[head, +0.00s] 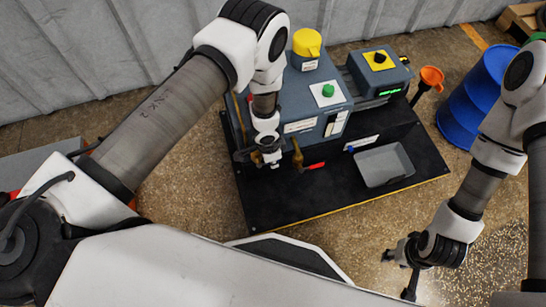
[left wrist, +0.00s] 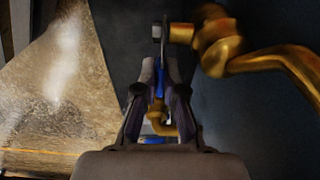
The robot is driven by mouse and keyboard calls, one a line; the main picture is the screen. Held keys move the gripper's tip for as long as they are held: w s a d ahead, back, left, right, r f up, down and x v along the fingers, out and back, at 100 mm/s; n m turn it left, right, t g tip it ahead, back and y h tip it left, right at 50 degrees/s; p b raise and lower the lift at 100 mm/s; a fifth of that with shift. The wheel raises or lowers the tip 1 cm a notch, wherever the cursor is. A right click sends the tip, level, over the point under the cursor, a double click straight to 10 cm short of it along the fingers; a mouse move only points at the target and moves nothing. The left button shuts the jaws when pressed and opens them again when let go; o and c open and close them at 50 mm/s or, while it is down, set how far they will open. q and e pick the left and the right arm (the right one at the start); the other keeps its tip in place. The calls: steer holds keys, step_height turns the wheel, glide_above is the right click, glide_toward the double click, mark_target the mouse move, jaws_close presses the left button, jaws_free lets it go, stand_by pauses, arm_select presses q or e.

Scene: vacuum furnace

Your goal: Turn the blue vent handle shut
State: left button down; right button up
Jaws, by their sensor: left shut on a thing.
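The blue vent handle (left wrist: 160,82) shows as a narrow blue strip between the fingers of my left gripper (left wrist: 161,72) in the left wrist view. The fingers are shut on it, and they hide most of it. Brass pipework (left wrist: 218,40) stands just right of the fingertips, and a brass elbow (left wrist: 160,122) shows below between the fingers. In the head view my left gripper (head: 264,162) is at the front left of the grey machine (head: 300,100), and the handle is hidden there. My right gripper (head: 398,272) is open and empty over the floor at lower right.
A red handle (head: 314,166) on a brass valve is close to the right of my left gripper. A grey tray (head: 384,165) lies on the black base plate (head: 290,200). A blue drum (head: 474,97) and an orange funnel (head: 432,76) stand at right.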

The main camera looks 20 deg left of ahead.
arm_select(q)
steer(key=c, duration=1.3)
jaws_free()
steer(key=shift+f, duration=0.1)
steer(key=shift+o, duration=0.2)
step_height(320, 180, up, 12)
steer(key=a, duration=0.1)
steer(key=shift+s, duration=0.4)
steer(key=shift+a+f, duration=0.1)
